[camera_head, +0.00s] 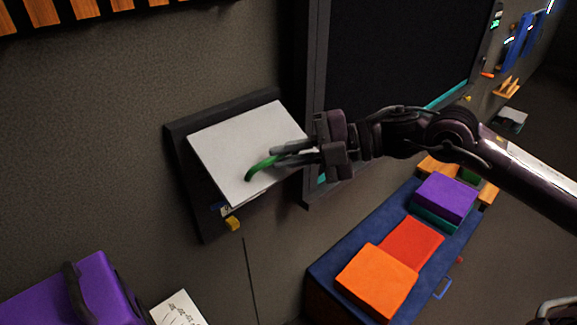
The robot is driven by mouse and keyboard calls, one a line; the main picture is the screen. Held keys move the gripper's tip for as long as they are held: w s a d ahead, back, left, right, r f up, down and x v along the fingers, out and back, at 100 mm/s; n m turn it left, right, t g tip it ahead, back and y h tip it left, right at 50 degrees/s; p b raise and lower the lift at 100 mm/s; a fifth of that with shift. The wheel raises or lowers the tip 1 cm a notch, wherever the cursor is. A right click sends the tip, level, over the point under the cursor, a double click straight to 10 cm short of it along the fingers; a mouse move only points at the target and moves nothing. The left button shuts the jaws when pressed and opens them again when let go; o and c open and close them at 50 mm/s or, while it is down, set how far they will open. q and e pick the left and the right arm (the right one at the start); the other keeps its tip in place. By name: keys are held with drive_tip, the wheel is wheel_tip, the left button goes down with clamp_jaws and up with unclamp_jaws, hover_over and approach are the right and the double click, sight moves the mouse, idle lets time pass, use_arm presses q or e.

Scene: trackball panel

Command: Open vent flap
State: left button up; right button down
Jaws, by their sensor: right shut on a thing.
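The vent flap is a light grey square panel (235,140) in a dark frame (183,165) on the wall, left of centre. The panel stands tilted out from the frame at its lower edge. A curved green handle (252,172) is on the panel's lower right part. My right gripper (278,156) comes in from the right and its fingers are shut on the green handle. The fingers hide part of the handle. My left gripper is not in view.
A dark screen (395,50) is on the wall right of the panel. Below stands a blue bench (330,262) with an orange block (375,282), a red block (411,243) and a purple block (446,197). A purple case (75,295) is at lower left. A small yellow piece (233,224) sits below the panel.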

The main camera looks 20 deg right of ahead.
drive_tip(key=shift+r, duration=1.2)
drive_tip(key=shift+d+r, duration=0.1)
